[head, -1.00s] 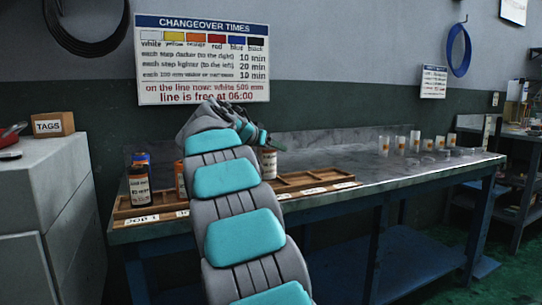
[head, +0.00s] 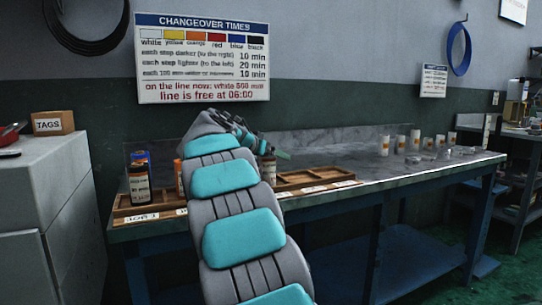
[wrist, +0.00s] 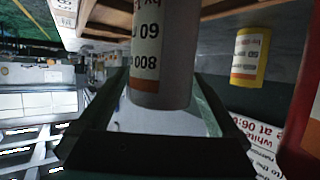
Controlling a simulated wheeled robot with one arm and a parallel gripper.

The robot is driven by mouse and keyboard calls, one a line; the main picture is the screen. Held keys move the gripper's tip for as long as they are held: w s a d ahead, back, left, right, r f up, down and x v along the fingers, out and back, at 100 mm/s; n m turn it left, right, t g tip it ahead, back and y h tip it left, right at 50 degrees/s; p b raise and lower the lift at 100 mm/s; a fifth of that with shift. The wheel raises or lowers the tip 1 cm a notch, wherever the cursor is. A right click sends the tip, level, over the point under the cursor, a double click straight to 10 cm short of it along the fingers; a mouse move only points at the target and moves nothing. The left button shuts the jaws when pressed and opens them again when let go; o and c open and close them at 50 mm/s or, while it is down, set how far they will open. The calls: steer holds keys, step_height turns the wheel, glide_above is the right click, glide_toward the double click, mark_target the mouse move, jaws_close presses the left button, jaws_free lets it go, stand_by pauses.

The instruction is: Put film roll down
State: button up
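My gripper (wrist: 160,110) is shut on a whitish-grey film roll (wrist: 160,55) with a printed white-and-orange label, which fills the top middle of the upside-down wrist view. In the head view the roll (head: 268,171) shows just right of my arm, over or in the wooden tray (head: 318,189) on the bench. Its lower end is cut off or hidden, so I cannot tell whether it rests on the tray. In the head view my fingertips (head: 277,153) are partly hidden by my wrist. A yellow roll (wrist: 250,55) and a red roll (wrist: 305,120) stand nearby.
A dark roll (head: 139,184) and an orange one (head: 179,178) stand in the tray's left part. The right compartments are empty. Several pale rolls (head: 415,141) stand at the bench's far right. The bench (head: 380,168) between is clear. A changeover sign (head: 202,60) hangs behind.

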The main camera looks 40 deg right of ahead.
steer(key=shift+r, duration=0.1)
steer(key=shift+a+r, duration=0.1)
steer(key=shift+a, duration=0.05)
steer(key=v, duration=1.1)
steer(key=shift+s+a+b, duration=0.15)
steer(key=shift+a+b, duration=0.15)
steer(key=shift+b, duration=0.15)
steer(key=shift+a, duration=0.1)
